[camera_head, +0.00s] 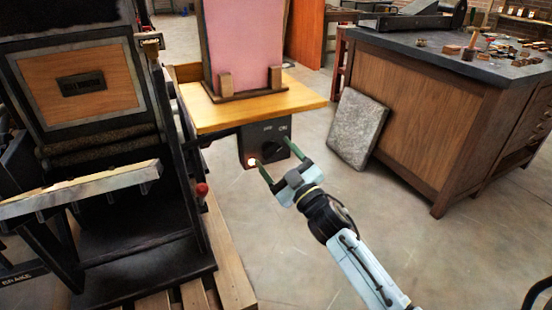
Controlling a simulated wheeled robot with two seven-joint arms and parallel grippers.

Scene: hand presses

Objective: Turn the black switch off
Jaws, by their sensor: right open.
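The black switch (270,149) is a dark knob on the front of a black box (250,139) fixed under a wooden shelf. White lettering above the knob reads "OFF" and "ON", the first word being hard to make out. A small lamp at the box's lower left glows. The knob's exact pointing direction is too dark to tell. My right gripper (277,157) is open in front of the box, its two greenish fingers apart on the left and right of the knob. I cannot tell whether they touch it. My left gripper is out of view.
A black hand press (130,240) with a red-tipped lever (202,189) stands left of the box. A pink panel (243,45) stands on the wooden shelf (208,119). A grey stone slab (357,128) leans against a wooden cabinet (430,130) at right. The floor in front is clear.

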